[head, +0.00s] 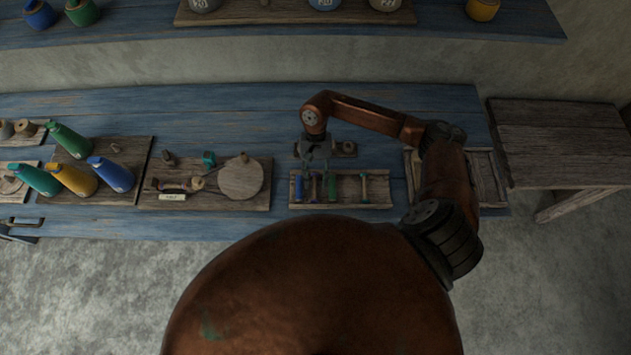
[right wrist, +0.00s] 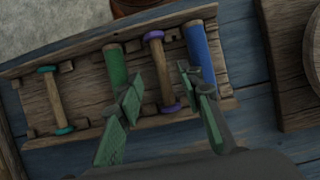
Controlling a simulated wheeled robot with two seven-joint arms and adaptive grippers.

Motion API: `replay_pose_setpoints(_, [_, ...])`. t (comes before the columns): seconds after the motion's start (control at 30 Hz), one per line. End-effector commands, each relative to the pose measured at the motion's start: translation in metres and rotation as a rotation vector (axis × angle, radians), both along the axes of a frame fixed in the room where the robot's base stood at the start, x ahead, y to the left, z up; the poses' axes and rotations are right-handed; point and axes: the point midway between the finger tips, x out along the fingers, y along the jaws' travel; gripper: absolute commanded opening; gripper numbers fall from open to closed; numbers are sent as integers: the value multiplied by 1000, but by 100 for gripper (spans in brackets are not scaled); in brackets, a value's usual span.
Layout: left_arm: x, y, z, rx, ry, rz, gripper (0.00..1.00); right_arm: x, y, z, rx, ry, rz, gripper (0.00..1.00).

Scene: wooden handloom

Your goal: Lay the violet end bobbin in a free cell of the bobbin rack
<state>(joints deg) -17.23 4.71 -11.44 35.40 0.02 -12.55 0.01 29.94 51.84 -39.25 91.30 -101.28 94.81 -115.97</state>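The violet end bobbin (right wrist: 161,72) has a slim wooden shaft with violet end discs. It lies in the bobbin rack (right wrist: 90,97), between the green bobbin (right wrist: 115,67) and the blue bobbin (right wrist: 199,53). My right gripper (right wrist: 160,90) is open, its fingers apart on either side of the violet bobbin's line, with no visible contact. In the head view my right gripper (head: 316,155) is over the far side of the rack (head: 348,190), and the violet bobbin (head: 315,188) shows just below it. My left gripper is not in view.
A teal-ended bobbin (head: 364,187) lies further right in the rack, with bare space between it and the green one. A board with a round wooden disc (head: 241,178) stands left of the rack. A wooden tray (head: 487,178) is at the right.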

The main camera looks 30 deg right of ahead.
Motion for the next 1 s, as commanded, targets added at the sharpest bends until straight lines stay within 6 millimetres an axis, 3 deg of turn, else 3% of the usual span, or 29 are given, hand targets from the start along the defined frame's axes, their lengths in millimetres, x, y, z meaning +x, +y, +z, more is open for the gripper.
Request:
replay_pose_setpoints(0.3, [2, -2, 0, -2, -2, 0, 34, 23, -14, 61, -3, -4, -1, 34])
replay_pose_setpoints(0.5, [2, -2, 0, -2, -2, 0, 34, 33, -20, 89, -2, -3, 0, 34])
replay_pose_setpoints(1.0, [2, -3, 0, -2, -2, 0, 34, 36, -22, 99, -1, -1, 0, 34])
